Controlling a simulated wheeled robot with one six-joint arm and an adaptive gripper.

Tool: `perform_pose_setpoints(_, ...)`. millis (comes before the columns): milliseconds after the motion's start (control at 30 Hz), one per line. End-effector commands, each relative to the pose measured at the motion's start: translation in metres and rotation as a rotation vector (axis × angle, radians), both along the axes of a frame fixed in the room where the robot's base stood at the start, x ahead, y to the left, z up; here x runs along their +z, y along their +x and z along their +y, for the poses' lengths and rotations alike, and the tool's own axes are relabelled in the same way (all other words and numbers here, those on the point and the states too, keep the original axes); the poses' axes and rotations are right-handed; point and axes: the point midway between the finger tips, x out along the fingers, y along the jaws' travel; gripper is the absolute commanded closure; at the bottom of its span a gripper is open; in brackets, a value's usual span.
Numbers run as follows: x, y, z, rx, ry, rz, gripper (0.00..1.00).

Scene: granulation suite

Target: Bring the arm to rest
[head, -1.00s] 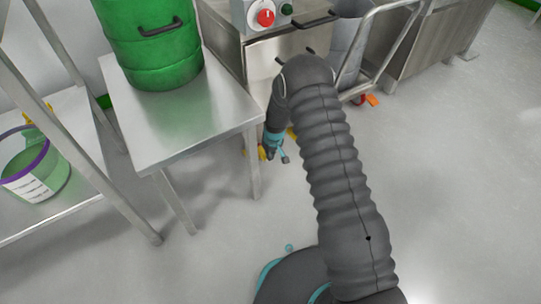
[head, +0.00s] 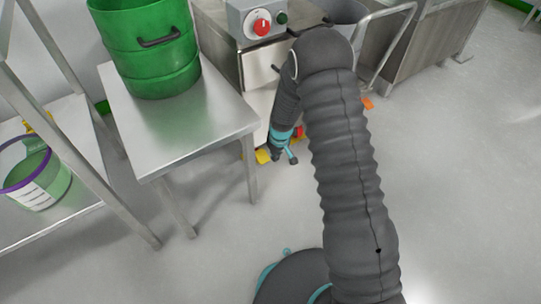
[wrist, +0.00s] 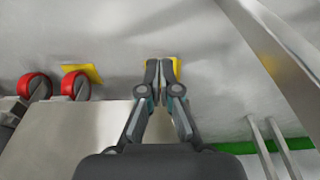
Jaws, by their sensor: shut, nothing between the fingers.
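My arm reaches away from my base in the head view, bent at the far end so that its forearm hangs down. My gripper (head: 288,157) is at the low end of it, in front of the steel cabinet and to the right of the small steel table. In the wrist view my gripper (wrist: 160,62) has its two fingertips together with nothing between them. The fingertips point over the grey floor, in front of a yellow piece that they partly cover.
The steel table (head: 180,133) carries a green drum (head: 150,50). The cabinet (head: 265,65) has a red knob (head: 261,27). A shelf at left holds a purple-rimmed bucket (head: 38,180). Red wheels (wrist: 75,84) show in the wrist view. Floor (head: 465,180) at right is clear.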

Motion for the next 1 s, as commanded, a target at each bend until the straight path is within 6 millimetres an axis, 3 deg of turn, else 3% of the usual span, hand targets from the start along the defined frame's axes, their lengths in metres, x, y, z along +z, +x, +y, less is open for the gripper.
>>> perform_pose_setpoints(200, 0.02, -0.016, -0.011, -0.001, 0.0, 0.0, 1.0)
perform_pose_setpoints(667, 0.024, -0.023, -0.013, -0.029, 0.004, 0.013, 1.0)
perform_pose_setpoints(733, 0.023, -0.031, -0.014, -0.066, 0.004, 0.052, 1.0)
perform_pose_setpoints(867, 0.016, -0.07, -0.021, -0.131, -0.016, 0.175, 1.0)
perform_pose_setpoints(1000, 0.044, -0.102, -0.028, -0.191, -0.035, 0.25, 1.0)
